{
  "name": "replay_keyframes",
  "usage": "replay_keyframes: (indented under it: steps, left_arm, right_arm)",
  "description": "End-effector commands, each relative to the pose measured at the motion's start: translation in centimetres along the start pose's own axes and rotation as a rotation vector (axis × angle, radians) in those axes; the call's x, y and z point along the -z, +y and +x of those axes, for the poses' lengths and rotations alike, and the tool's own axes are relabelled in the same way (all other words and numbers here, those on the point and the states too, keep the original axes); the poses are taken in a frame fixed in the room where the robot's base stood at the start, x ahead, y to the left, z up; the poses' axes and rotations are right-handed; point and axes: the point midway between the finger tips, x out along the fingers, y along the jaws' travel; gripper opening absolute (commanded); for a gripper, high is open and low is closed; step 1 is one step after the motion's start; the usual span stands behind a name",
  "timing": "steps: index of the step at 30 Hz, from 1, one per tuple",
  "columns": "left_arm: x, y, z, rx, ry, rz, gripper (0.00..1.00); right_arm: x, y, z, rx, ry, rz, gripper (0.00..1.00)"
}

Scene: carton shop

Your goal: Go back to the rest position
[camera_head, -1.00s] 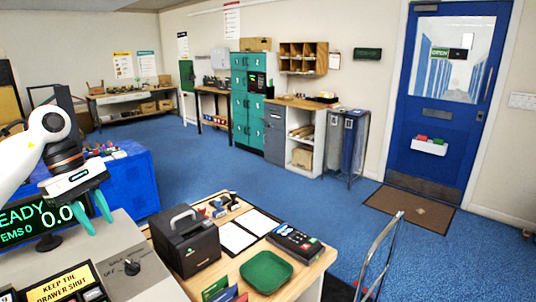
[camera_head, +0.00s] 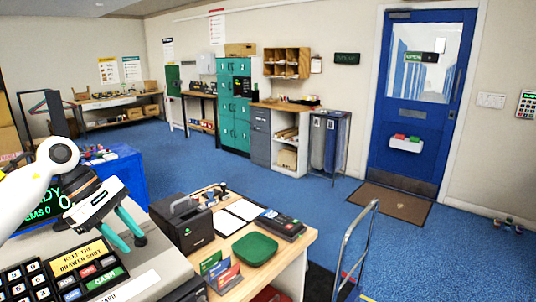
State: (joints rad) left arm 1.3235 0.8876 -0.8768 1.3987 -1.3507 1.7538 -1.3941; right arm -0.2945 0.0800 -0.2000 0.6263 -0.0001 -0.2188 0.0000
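My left gripper (camera_head: 128,234) shows at the lower left, with a white arm coming in from the left. Its two teal fingers are spread apart with nothing seen between them. It hangs in front of the cash register (camera_head: 70,265), hiding part of the green-lit display (camera_head: 38,208). My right gripper is out of view.
A wooden counter (camera_head: 286,262) holds a black box (camera_head: 183,224), clipboards (camera_head: 231,217), a card terminal (camera_head: 280,224) and a green tray (camera_head: 255,249). A metal-framed cart handle (camera_head: 355,240) stands to its right.

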Motion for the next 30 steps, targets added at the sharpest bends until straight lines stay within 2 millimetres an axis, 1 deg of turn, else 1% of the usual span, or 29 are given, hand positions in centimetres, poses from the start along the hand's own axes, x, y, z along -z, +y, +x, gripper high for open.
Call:
replay_keyframes:
  steps: [1, 5, 8, 9, 11, 12, 14, 15, 17, 18, 20, 21, 23, 24, 26, 27, 29, 30]
  left_arm:
    - [0.9, -0.5, 1.4, 0.019, 0.042, -0.002, 0.31]
    - [4.1, -2.0, 4.9, 0.09, 0.185, -0.032, 0.31]
    - [7.7, -3.2, 7.9, 0.156, 0.355, -0.09, 0.31]
    - [9.4, -3.6, 9.1, 0.185, 0.443, -0.129, 0.31]
    - [12.3, -4.2, 10.6, 0.228, 0.6, -0.212, 0.31]
    - [14.2, -4.6, 11.3, 0.254, 0.716, -0.284, 0.31]
    - [16.5, -5.0, 11.7, 0.289, 0.893, -0.411, 0.31]
    - [17.6, -5.3, 11.8, 0.306, 1.01, -0.507, 0.31]
    - [18.7, -5.6, 11.6, 0.326, 1.183, -0.666, 0.31]
    - [18.9, -5.8, 11.3, 0.335, 1.295, -0.783, 0.31]
    - [18.5, -5.9, 11.0, 0.343, 1.457, -0.971, 0.31]
    - [17.8, -5.9, 10.9, 0.345, 1.56, -1.106, 0.31]
    - [16.2, -5.5, 11.0, 0.344, 1.707, -1.319, 0.31]
    - [14.8, -5.1, 11.3, 0.341, 1.798, -1.469, 0.31]
    - [12.4, -4.1, 12.1, 0.337, 1.923, -1.704, 0.31]
    - [10.6, -3.2, 12.9, 0.335, 1.998, -1.866, 0.31]
    - [8.0, -1.2, 14.6, 0.335, 2.095, -2.12, 0.31]
    - [6.2, 0.5, 15.9, -0.335, -2.121, 2.265, 0.31]
  right_arm:
    - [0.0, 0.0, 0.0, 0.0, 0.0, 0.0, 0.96]
    - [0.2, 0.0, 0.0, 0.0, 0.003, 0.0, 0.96]
    - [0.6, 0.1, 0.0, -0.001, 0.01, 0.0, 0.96]
    - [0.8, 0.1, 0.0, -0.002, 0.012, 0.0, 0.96]
    - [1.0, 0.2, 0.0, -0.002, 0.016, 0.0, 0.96]
    - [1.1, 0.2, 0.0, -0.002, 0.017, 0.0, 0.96]
    - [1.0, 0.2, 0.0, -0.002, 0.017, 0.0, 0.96]
    - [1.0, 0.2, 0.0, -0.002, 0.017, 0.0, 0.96]
    - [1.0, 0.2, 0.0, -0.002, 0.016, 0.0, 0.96]
    - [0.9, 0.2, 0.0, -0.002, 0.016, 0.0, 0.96]
    - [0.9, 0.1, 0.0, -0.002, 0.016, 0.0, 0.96]
    - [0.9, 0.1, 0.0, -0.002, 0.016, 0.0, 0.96]
    - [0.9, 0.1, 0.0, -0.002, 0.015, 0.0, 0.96]
    - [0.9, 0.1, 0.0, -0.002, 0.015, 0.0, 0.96]
    - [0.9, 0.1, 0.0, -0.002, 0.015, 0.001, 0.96]
    - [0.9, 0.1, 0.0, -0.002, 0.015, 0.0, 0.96]
    - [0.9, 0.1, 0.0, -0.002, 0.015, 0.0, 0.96]
    - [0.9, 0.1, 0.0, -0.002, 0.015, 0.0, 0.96]
